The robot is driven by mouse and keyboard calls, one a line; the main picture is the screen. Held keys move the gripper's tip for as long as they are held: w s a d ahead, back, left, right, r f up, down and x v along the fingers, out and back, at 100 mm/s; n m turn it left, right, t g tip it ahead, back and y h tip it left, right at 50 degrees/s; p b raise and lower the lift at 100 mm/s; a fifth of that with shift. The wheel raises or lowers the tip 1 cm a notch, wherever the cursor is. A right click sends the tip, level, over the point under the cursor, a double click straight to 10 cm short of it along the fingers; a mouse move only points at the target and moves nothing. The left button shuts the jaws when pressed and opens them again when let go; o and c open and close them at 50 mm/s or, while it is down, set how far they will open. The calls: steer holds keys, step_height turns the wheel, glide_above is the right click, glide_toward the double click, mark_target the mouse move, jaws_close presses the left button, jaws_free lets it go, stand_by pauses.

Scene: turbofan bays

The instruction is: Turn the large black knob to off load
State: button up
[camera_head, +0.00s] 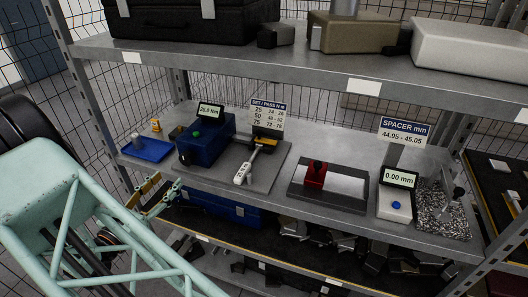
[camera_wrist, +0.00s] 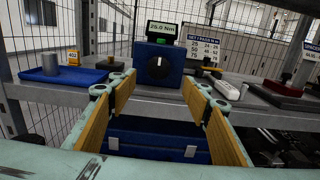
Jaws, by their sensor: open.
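The large black knob (camera_wrist: 158,68) is on the front face of a blue tester box, and its white pointer mark stands near upright in the wrist view. The blue box (camera_head: 212,142) sits on the middle shelf with a display (camera_head: 210,110) reading 25.0 Nm on top and a green button (camera_head: 195,134). In the head view the knob (camera_head: 185,158) shows small at the box's lower left. My gripper (camera_wrist: 166,84) is open and empty, its two tan-padded fingers apart in front of and below the knob, not touching it. It also shows in the head view (camera_head: 163,197) at the shelf's front edge.
A blue tray (camera_head: 148,149) lies left of the box. A torque wrench (camera_head: 246,166) lies to the right on a grey plate. A red fixture (camera_head: 315,173) and a 0.00 mm gauge (camera_head: 397,202) stand farther right. A blue case (camera_wrist: 158,138) sits on the lower shelf.

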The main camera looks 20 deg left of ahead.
steer(key=w+d+r+m+g+h, duration=0.2)
steer(key=w+d+r+m, duration=0.1)
steer(key=d, duration=0.7)
steer(key=w+d+r+m+g+h, duration=0.2)
steer(key=w+d, duration=0.4)
steer(key=d, duration=0.5)
steer(key=w+d+r+m+g+h+b, duration=0.1)
steer(key=w+d+r+m+h, duration=0.3)
steer(key=d, duration=0.6)
steer(key=shift+w+d+r+m+g, duration=0.15)
steer(key=shift+w+r+m+g, duration=0.2)
steer(key=shift+r+m+g, duration=0.6)
steer(key=shift+r+n+t, duration=0.25)
steer(key=shift+t, duration=0.1)
